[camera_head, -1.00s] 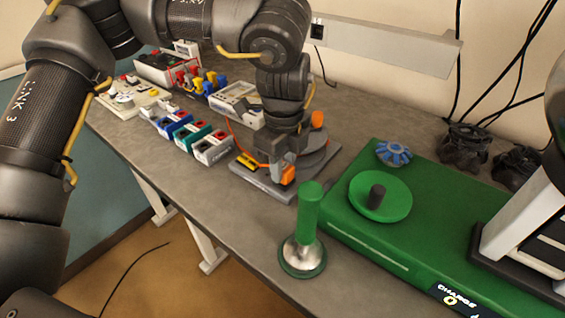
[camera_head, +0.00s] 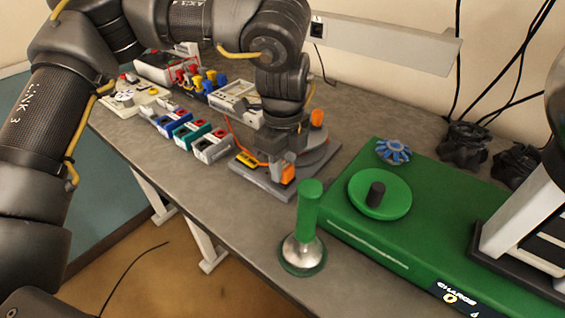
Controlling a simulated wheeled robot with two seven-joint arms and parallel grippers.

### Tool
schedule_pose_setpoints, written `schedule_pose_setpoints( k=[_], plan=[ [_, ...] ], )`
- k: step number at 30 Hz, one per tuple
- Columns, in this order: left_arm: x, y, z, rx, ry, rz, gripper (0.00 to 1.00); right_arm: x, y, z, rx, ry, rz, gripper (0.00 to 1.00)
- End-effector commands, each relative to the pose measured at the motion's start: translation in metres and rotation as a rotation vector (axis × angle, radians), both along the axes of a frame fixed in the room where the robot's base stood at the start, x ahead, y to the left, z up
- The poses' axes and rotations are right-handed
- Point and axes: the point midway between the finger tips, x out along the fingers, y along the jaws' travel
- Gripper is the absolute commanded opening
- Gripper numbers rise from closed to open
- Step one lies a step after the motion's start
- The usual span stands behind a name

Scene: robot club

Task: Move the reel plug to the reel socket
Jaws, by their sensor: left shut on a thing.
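My left gripper (camera_head: 281,158) points down at the grey cable reel (camera_head: 318,157) on its flat grey base (camera_head: 262,185). It is shut on what looks like the orange reel plug (camera_head: 288,174), low over the front of the base. The fingers hide part of the plug, and I cannot tell whether it touches the base. A thin orange cable (camera_head: 232,136) loops from the left toward the gripper. A yellow-and-black block (camera_head: 247,158) sits at the base's left end; I cannot tell if it is the reel socket. An orange knob (camera_head: 317,117) stands behind the gripper. My right gripper is not in view.
Coloured modules (camera_head: 190,132) and a white meter-like box (camera_head: 235,98) stand left of the reel. A green-handled tool (camera_head: 309,206) stands in front. A large green unit (camera_head: 340,225) with a round plate (camera_head: 380,194) fills the right. Bare grey table (camera_head: 222,192) lies along the front edge.

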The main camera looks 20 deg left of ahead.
Motion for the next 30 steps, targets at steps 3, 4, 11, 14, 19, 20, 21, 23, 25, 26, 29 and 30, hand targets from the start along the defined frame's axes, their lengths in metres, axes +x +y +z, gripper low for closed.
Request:
schedule_pose_setpoints(
  k=[3, 4, 11, 14, 19, 20, 21, 23, 25, 26, 29, 30],
  plan=[
    [0.0, 0.0, -0.001, 0.002, 0.001, 0.0, 0.09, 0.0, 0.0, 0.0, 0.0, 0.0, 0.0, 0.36],
    [0.0, 0.0, -0.002, 0.002, 0.002, 0.0, 0.09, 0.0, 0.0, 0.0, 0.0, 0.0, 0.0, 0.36],
    [0.0, 0.0, -0.001, 0.002, 0.001, 0.0, 0.54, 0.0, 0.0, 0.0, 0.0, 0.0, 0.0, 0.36],
    [0.0, 0.0, -0.001, 0.001, 0.002, 0.0, 0.54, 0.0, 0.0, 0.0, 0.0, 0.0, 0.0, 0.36],
    [0.0, 0.0, -0.001, 0.001, 0.002, 0.0, 0.54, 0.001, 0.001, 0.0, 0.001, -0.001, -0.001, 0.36],
    [0.0, 0.0, -0.001, 0.001, 0.002, 0.0, 0.54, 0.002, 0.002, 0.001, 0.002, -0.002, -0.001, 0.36],
    [0.0, 0.0, -0.001, 0.001, 0.002, 0.0, 0.54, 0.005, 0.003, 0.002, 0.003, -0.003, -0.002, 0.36],
    [0.0, 0.0, -0.001, 0.001, 0.002, 0.0, 0.54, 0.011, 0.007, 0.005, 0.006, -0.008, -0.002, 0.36],
    [0.0, 0.0, -0.001, 0.001, 0.002, 0.0, 0.54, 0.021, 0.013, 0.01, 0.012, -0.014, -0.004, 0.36],
    [0.001, 0.0, 0.006, -0.001, -0.002, 0.0, 0.54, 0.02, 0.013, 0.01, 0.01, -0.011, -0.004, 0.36],
    [0.001, 0.0, 0.03, -0.001, -0.004, 0.001, 0.54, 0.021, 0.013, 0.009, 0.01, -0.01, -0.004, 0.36],
    [0.001, 0.0, 0.04, 0.0, -0.004, 0.001, 0.54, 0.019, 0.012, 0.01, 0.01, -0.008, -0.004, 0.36]
  ],
)
